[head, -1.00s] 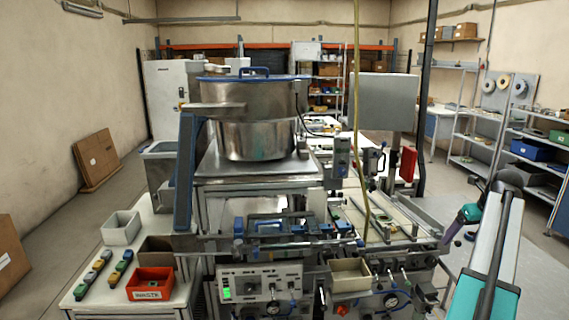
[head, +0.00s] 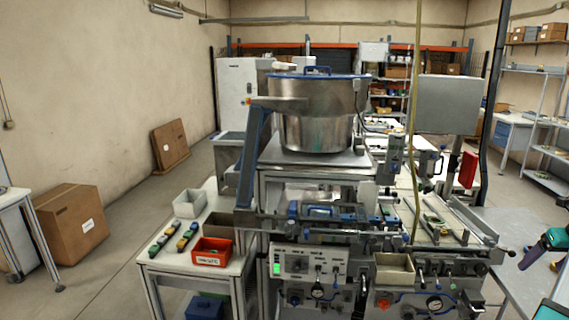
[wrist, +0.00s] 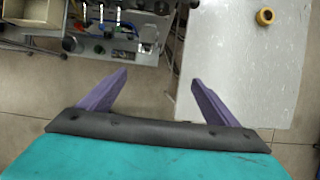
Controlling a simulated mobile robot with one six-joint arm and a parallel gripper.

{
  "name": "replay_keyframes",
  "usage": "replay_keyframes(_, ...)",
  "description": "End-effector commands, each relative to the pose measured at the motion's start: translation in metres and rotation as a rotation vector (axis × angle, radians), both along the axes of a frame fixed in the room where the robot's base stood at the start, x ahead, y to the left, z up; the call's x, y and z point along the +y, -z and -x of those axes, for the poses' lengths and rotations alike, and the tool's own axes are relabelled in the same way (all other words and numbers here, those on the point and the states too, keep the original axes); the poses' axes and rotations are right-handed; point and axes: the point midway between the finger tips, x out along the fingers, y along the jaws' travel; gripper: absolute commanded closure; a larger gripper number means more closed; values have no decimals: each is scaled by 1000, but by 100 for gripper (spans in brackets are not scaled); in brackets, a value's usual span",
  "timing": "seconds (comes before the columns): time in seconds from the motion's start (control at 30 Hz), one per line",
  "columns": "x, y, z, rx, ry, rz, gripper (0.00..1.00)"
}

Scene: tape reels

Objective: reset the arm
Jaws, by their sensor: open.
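In the wrist view, my gripper (wrist: 158,82) points out with its two purple fingers spread wide apart. Nothing is between them; tiled floor and the edge of a pale table show past the fingertips.
A machine with a large steel bowl (head: 318,115) stands in the middle. Left of it, a white side table (head: 187,262) holds a red bin (head: 212,252). A pale table (wrist: 240,75) carries a yellow reel (wrist: 265,17). Floor at left is open beside a cardboard box (head: 72,222).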

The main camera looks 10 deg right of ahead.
Motion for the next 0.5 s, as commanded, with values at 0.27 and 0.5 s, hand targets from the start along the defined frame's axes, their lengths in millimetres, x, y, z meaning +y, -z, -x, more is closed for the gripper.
replay_keyframes(0.27,21,24,-23,21,-88,5,17)
replay_keyframes(0.5,47,59,-46,51,-211,12,17)
